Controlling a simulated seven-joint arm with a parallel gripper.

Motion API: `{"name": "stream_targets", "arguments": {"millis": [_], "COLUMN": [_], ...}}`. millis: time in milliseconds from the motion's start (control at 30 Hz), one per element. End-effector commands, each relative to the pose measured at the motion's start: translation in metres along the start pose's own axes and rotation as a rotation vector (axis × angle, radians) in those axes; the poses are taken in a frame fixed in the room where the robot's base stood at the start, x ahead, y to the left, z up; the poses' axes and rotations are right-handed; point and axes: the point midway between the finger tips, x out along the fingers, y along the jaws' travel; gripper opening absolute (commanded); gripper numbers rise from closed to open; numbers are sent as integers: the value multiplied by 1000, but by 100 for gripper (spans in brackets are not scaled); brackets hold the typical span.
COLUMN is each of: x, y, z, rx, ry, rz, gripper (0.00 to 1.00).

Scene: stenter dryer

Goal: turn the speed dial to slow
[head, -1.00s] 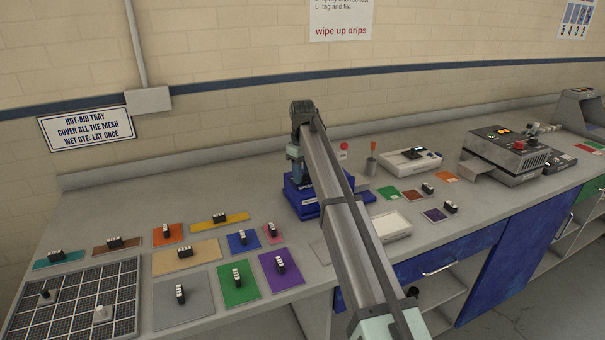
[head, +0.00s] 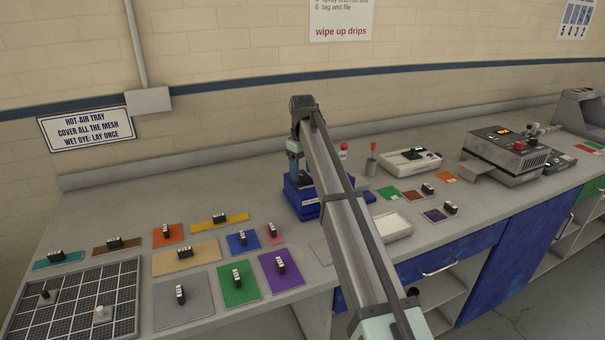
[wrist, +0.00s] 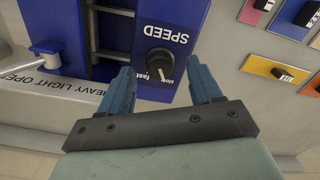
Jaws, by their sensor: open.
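The speed dial (wrist: 159,62) is a round black knob on the blue panel (wrist: 172,14) of the dryer, beside white SPEED lettering that appears upside down. Small "slow" and "fast" labels sit at its lower edge in the wrist view. A white pointer mark shows near them; its exact setting is hard to tell. My gripper (wrist: 159,68) is open, with one blue finger on each side of the dial in the picture. Contact cannot be told. In the head view the blue dryer (head: 302,206) stands under my wrist, and my arm hides the dial.
Several coloured swatches with black-and-white stamps, such as the green one (head: 238,294), lie left of the dryer. A mesh tray (head: 75,315) is at the front left. A white tray (head: 392,226), a scale (head: 410,161) and a grey machine (head: 507,150) stand to the right.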

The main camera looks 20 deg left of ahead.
Motion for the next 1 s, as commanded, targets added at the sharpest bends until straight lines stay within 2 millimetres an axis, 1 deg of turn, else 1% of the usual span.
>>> {"name": "stream_targets", "arguments": {"millis": [300,500,700,833,1000], "x": [-63,-96,-116,-121,-122], "y": [1,1,0,0,0], "z": [-2,-1,-1,0,0], "rx": [0,0,0,0,0], "ry": [2,1,1,0,0], "rz": [1,1,1,0,0], "gripper": [64,64,64,64,64]}}
